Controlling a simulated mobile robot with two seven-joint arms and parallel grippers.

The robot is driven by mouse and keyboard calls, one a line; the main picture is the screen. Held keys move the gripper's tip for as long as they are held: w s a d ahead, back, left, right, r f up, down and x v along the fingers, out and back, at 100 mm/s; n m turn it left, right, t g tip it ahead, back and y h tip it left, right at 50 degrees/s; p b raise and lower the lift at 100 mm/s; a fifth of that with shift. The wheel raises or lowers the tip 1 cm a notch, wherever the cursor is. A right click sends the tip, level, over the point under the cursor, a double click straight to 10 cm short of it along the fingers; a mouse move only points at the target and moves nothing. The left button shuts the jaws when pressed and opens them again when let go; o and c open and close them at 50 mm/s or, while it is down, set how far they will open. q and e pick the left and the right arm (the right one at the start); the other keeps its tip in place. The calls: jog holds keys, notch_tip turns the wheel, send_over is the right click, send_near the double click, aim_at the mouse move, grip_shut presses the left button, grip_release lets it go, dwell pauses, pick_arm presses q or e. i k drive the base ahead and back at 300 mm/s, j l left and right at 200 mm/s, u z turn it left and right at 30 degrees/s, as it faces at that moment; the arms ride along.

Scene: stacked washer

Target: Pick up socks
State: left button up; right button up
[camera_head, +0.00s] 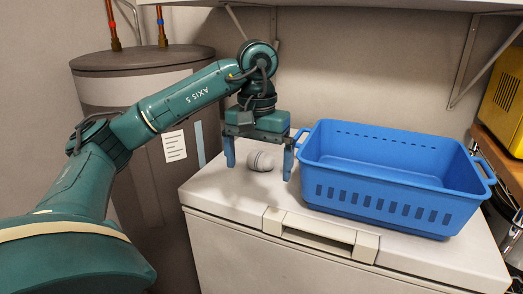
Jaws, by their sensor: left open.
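The right finger is close to the basket's left wall. My right gripper is not in view.
An empty-looking blue basket (390,200) stands on the chest lid at the right. A grey tank (140,75) stands behind my left arm. A shelf with a yellow box (505,92) is at the far right.

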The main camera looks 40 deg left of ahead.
aim_at(260, 161)
jog(key=i+j, duration=0.65)
jog(key=j, duration=0.15)
